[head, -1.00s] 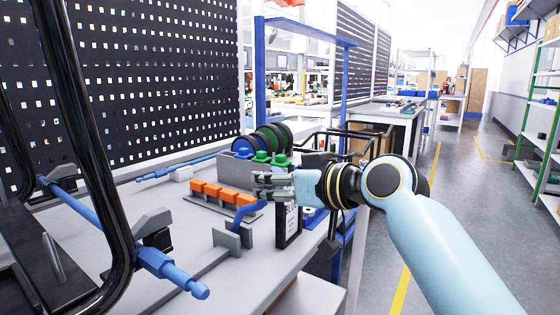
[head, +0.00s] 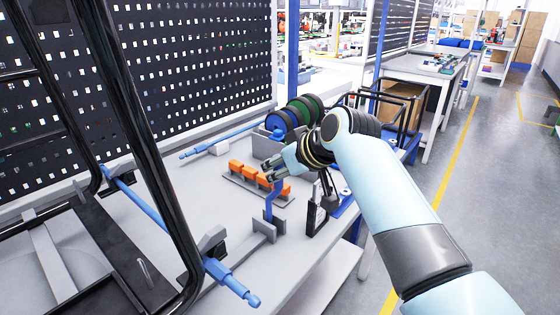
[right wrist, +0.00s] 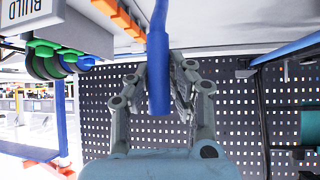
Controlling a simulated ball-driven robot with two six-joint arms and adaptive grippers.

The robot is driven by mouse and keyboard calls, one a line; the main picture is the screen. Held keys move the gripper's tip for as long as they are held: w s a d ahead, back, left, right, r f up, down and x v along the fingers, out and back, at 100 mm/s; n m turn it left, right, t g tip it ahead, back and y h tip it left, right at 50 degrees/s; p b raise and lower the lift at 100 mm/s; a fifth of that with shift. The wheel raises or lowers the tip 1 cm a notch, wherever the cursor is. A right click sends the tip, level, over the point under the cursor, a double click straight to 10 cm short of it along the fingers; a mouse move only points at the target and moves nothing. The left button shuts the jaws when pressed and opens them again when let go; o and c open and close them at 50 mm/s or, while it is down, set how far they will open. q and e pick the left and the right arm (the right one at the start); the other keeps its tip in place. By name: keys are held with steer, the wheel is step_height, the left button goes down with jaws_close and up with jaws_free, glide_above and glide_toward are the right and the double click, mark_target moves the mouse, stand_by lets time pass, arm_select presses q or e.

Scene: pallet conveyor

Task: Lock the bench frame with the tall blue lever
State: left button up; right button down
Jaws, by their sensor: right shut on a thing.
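The tall blue lever (head: 274,197) stands in a grey bracket (head: 270,228) on the bench, its upper part bent. My right gripper (head: 268,171) is at its top end, and its fingers partly hide it. In the right wrist view, the fingers (right wrist: 160,85) are shut on the blue lever (right wrist: 158,60), one on each side. The black tubular bench frame (head: 127,85) is at the left, with a blue rod (head: 150,212) running across it. My left gripper is not in view.
Orange blocks (head: 256,177) on a grey strip stand behind the lever. A black-framed sign (head: 316,216) is right of it. Green and dark blue discs (head: 297,112) and a black pegboard (head: 200,70) are farther back. Clear floor lies right of the bench.

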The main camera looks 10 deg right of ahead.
steer(key=shift+w+d+r, duration=0.1)
steer(key=shift+r, duration=0.05)
steer(key=c, duration=1.2)
jaws_free()
steer(key=shift+o, duration=0.2)
steer(key=v, duration=1.1)
steer(key=shift+s+r, duration=0.25)
steer(key=shift+s, duration=0.05)
